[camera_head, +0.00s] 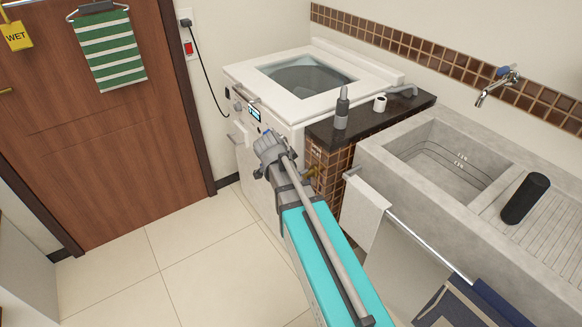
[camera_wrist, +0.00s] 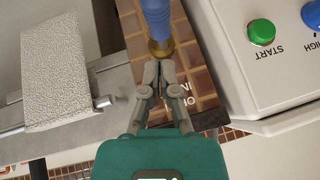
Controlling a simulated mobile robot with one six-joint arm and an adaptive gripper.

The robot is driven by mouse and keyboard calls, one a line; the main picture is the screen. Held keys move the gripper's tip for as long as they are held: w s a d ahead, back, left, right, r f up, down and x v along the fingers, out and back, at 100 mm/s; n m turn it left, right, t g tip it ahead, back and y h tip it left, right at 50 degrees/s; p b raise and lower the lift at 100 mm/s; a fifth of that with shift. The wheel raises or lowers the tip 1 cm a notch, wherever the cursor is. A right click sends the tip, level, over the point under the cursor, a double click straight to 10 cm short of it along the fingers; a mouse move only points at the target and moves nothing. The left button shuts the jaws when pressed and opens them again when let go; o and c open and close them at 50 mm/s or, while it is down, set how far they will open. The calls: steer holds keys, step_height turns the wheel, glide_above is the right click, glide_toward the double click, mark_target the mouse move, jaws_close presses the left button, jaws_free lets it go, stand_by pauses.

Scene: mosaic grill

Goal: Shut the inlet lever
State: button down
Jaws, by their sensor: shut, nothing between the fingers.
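The inlet valve shows in the wrist view as a brass fitting (camera_wrist: 160,47) under a blue hose or handle (camera_wrist: 155,18), in front of brown tiles. A small brass part (camera_head: 311,172) also shows in the head view, beside my arm at the tiled counter end. I cannot make out the lever itself; my fingers cover the area just below the fitting. My gripper (camera_wrist: 159,68) is shut and empty, its fingertips close to the lower end of the brass fitting. I cannot tell whether they touch it. White lettering (camera_wrist: 183,97) on the tiles is partly hidden by my right finger.
The white washer (camera_head: 300,85) stands left of the tiled counter; its panel with a green START button (camera_wrist: 261,31) is right of my gripper. A towel (camera_wrist: 53,70) on a rail hangs left. The concrete sink (camera_head: 440,165) is to the right. Floor at left is clear.

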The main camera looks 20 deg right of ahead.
steer(key=a+f+p+v, duration=0.1)
steer(key=p+v, duration=0.5)
steer(key=v, duration=0.4)
steer(key=shift+s+a, duration=0.25)
steer(key=shift+a, duration=0.1)
steer(key=shift+f, duration=0.15)
steer(key=s+a+r+n+g+y+p, duration=0.1)
steer(key=s+n+g+y+p, duration=0.3)
steer(key=s+n, duration=0.8)
steer(key=n+y+p, duration=0.1)
steer(key=n, duration=0.3)
steer(key=shift+a+r+y, duration=0.2)
steer(key=shift+a+y, duration=0.05)
steer(key=shift+y, duration=0.05)
steer(key=shift+w, duration=0.1)
stand_by(1.9)
